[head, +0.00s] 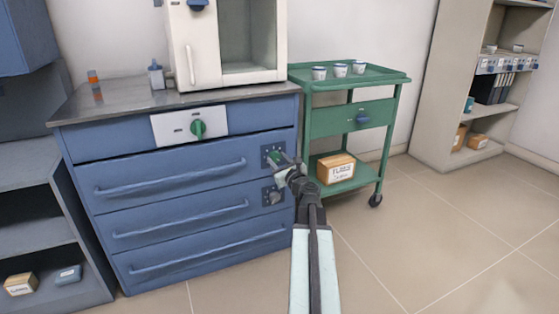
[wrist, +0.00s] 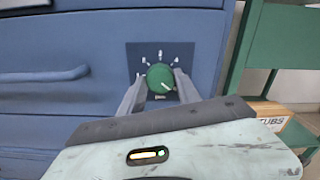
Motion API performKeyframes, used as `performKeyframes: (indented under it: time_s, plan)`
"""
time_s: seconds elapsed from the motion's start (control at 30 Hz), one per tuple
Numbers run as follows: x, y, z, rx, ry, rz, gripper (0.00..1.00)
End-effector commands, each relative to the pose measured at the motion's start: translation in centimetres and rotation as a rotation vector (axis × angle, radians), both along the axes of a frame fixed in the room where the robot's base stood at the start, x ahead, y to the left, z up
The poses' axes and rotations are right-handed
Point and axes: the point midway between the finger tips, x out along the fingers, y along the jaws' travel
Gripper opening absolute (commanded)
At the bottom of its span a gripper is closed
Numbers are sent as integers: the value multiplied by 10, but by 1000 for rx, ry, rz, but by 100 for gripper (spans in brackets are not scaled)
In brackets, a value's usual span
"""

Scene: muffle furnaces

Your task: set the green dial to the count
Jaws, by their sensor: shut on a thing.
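The green dial (wrist: 160,77) sits on a dark square plate on the blue cabinet front, with white marks in an arc above it. In the wrist view a light pointer line on it points to the lower right. The marks are too small to read. My gripper (wrist: 161,84) has one finger on each side of the dial and is shut on it. In the head view the gripper (head: 279,163) reaches the plate at the cabinet's upper right and partly hides the dial (head: 273,157). Three white cups (head: 340,70) stand in a row on the green cart's top.
A grey dial (head: 274,196) is just below on the same blue cabinet (head: 170,155). The green cart (head: 398,78) with a box (head: 336,169) stands close right; open floor lies farther right.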

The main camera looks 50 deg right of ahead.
Motion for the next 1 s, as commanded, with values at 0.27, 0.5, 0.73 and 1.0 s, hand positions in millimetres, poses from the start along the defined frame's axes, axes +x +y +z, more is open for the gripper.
performKeyframes:
  time_s: [0.27,0.5,0.73,1.0]
  plan:
    - [-3,-3,0,-143,60,-13,0]
    - [-3,-2,-1,-346,145,-12,0]
    - [-2,-2,-1,-548,229,-11,0]
    - [-2,-2,-1,-785,326,-11,0]
